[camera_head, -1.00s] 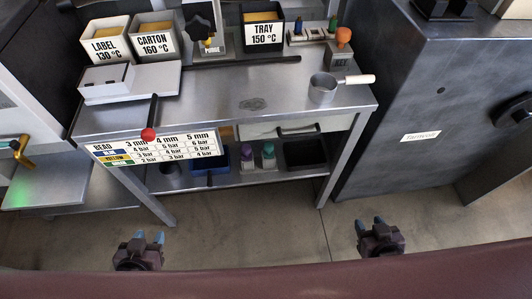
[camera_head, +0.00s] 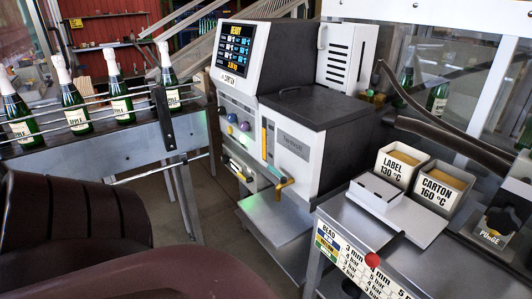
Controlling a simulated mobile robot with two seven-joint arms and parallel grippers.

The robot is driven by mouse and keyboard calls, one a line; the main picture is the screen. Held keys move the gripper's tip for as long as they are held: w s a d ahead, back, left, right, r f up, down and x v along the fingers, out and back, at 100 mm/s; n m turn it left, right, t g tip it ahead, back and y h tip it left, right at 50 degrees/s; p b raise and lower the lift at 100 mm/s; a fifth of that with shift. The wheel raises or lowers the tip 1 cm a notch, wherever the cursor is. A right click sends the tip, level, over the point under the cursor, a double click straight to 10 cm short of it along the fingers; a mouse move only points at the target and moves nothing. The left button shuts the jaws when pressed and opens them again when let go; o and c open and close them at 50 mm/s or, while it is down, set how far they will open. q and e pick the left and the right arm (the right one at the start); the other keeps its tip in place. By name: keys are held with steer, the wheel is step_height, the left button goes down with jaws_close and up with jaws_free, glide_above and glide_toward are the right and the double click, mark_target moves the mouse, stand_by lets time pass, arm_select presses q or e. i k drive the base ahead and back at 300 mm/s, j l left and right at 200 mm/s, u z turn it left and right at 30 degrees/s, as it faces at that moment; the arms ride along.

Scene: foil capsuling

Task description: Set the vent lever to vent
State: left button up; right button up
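No part is legibly marked as the vent lever. The grey machine (camera_head: 318,142) in the middle carries a brass lever (camera_head: 283,186) low on its front, angled down to the right, beside a yellow vertical strip (camera_head: 264,140). A rod with a red ball (camera_head: 372,260) stands at the front edge of the metal table. A black star knob (camera_head: 503,220) is at the right edge above a small label that seems to read PURGE. I cannot read any lever position marking. Neither of my grippers is in view.
A screen reading READY (camera_head: 234,55) tops the machine. Green bottles (camera_head: 75,110) stand behind rails on a conveyor at left. LABEL (camera_head: 393,168) and CARTON (camera_head: 438,190) bins and a white box (camera_head: 376,192) are on the table at right. Floor shows between conveyor and machine.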

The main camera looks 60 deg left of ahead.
mark_target(250, 180)
steer(key=u, duration=2.05)
